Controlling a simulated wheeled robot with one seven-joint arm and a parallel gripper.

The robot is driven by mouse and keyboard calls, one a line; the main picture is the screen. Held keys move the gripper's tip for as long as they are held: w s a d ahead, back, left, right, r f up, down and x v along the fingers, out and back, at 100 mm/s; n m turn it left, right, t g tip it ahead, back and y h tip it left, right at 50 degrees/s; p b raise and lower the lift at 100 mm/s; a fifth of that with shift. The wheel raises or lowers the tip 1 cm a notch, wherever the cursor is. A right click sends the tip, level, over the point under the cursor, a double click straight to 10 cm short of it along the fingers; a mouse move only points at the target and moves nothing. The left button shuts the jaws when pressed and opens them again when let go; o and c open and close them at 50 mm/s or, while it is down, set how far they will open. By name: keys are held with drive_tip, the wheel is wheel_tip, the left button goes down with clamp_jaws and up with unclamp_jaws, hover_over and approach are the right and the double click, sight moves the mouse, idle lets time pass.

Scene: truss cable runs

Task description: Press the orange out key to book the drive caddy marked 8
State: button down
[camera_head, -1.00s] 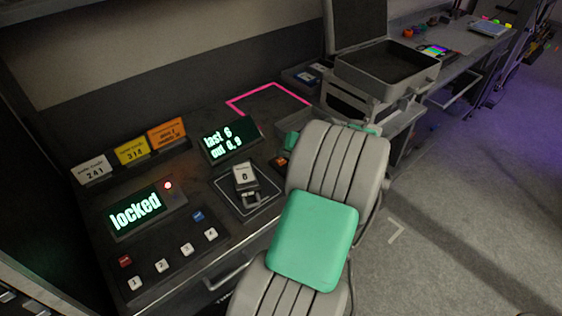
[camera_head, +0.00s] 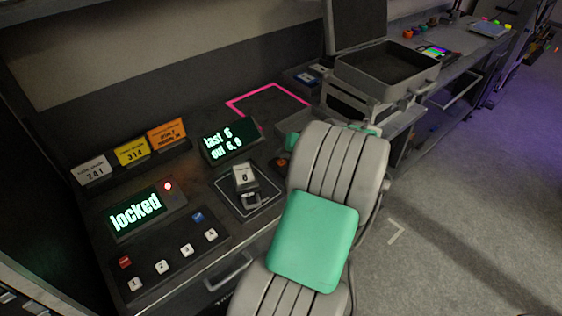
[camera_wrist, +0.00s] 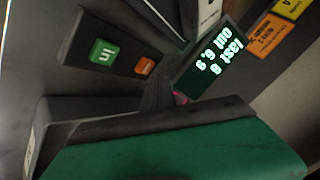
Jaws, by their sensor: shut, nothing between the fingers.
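The orange out key (camera_wrist: 145,66) sits beside the green in key (camera_wrist: 104,52) on a dark key block in the wrist view. My gripper (camera_wrist: 164,96) is shut and empty, its dark fingers close to the orange key's end of the block; I cannot tell whether they touch anything. In the head view my arm hides most of the key block and the gripper. The drive caddy (camera_head: 244,176), with a white label that seems to read 8, stands on a white-outlined pad. The green-lit display (camera_head: 228,141) shows a "last" line and an "out" line.
A "locked" display (camera_head: 136,211) with a red lamp and a numbered keypad (camera_head: 172,266) are at left. White, yellow and orange cards (camera_head: 131,151) stand behind. A pink outline (camera_head: 265,101) marks bare bench, and an open case (camera_head: 386,72) stands to the right.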

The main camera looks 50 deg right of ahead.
sight(283, 163)
idle(0.6)
drive_tip(key=shift+f+b, duration=0.3)
drive_tip(key=shift+f, duration=0.15)
drive_tip(key=shift+f+b, duration=0.35)
drive_tip(key=shift+f, duration=0.1)
idle(0.4)
drive_tip(key=shift+r, duration=0.1)
drive_tip(key=shift+r+p, duration=0.65)
drive_tip(key=shift+r, duration=0.15)
drive_tip(key=shift+r+p, duration=1.8)
drive_tip(key=shift+r, duration=0.75)
drive_tip(key=shift+a, duration=0.1)
